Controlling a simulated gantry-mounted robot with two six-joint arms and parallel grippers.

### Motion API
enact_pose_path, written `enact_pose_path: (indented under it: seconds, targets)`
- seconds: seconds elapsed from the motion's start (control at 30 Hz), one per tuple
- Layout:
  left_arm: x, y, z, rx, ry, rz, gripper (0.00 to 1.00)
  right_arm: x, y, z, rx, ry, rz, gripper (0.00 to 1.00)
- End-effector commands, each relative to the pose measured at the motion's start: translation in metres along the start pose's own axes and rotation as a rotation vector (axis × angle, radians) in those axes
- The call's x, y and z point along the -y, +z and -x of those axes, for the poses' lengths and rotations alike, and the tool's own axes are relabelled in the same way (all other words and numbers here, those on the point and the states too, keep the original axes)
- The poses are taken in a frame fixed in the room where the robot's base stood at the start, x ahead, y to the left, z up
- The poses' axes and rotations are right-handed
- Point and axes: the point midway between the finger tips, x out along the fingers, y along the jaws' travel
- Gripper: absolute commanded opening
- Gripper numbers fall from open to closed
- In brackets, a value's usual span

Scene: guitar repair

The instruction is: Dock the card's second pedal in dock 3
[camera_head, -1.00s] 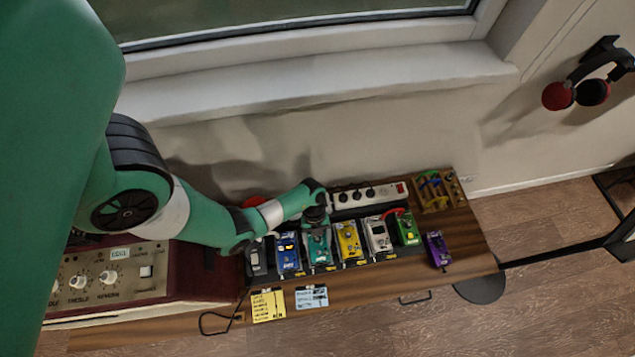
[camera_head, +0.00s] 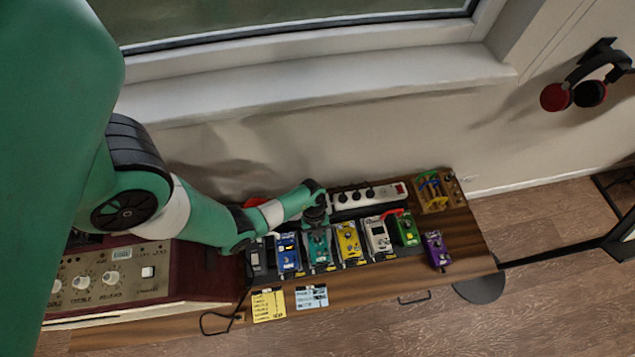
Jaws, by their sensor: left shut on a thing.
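My left gripper (camera_head: 317,222) reaches down from the left and is shut on the teal pedal (camera_head: 319,247). That pedal sits in the row on the black board, between the blue pedal (camera_head: 287,253) and the yellow pedal (camera_head: 348,243). The fingers hide its far end; I cannot tell whether it is fully seated. A yellow card (camera_head: 268,306) and a light blue card (camera_head: 311,297) with small writing lie at the bench's front edge; the writing is too small to read. My right gripper is not in view.
A dark grey pedal (camera_head: 257,258), a white pedal (camera_head: 378,238) and a green pedal (camera_head: 407,229) share the row. A purple pedal (camera_head: 436,250) stands apart at the right. A power strip (camera_head: 368,195) lies behind. An amplifier (camera_head: 120,280) stands left.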

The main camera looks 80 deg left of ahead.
Motion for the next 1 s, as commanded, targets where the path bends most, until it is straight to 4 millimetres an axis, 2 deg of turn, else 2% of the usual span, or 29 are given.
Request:
enact_pose_path:
  seconds: [1.0]
  targets:
    - [0.000,0.004,-0.011,0.000,-0.001,0.000,0.00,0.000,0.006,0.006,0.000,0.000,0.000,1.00]
